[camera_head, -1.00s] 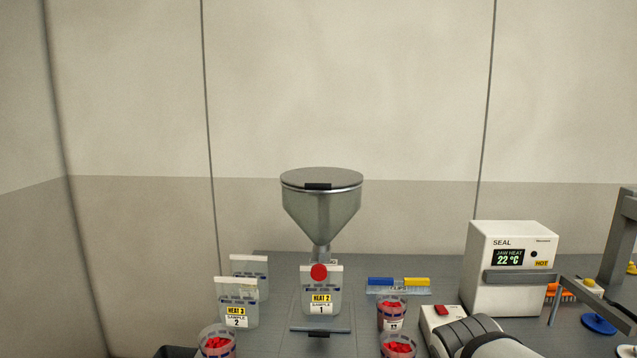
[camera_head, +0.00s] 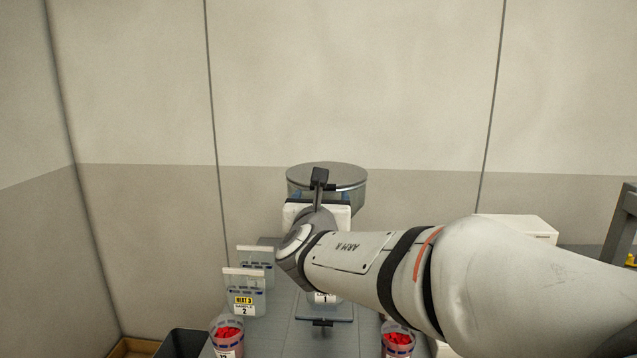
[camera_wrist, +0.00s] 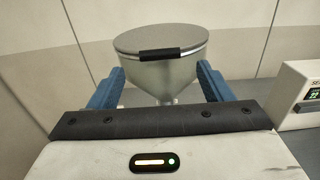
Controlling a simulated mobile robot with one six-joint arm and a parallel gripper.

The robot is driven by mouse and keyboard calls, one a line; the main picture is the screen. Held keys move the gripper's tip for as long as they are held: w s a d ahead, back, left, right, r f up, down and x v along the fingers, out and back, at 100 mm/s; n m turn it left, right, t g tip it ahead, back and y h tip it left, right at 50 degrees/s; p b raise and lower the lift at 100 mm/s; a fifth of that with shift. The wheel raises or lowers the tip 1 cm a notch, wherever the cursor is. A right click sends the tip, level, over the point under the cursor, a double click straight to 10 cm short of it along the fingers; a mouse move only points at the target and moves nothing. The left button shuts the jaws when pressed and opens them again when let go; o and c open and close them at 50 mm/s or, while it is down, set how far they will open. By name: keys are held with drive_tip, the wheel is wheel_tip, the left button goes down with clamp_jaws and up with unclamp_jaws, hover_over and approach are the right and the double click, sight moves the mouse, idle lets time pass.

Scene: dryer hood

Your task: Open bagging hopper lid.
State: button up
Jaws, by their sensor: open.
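The bagging hopper is a grey metal funnel (camera_wrist: 162,78) with a flat round lid (camera_wrist: 160,37), which lies closed on top. A black handle (camera_wrist: 159,54) sits on the lid's front edge. In the head view the lid (camera_head: 327,172) shows above my arm, which hides most of the funnel. My gripper (camera_wrist: 160,82) is open and empty, with its blue fingers on either side of the funnel in the wrist view. The handle appears between and slightly above the fingertips. I cannot tell how far the fingers are from it.
Labelled sample bags (camera_head: 245,293) stand left of the hopper. Cups of red pieces (camera_head: 228,335) stand near the front. A white sealer (camera_wrist: 298,92) is on the right, and a dark bin (camera_head: 182,343) is at the front left. The wall is behind.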

drive_tip(key=w+p, duration=0.2)
drive_tip(key=w, duration=0.5)
drive_tip(key=shift+w+d, duration=0.1)
drive_tip(key=shift+w, duration=0.25)
drive_tip(key=shift+c, duration=0.3)
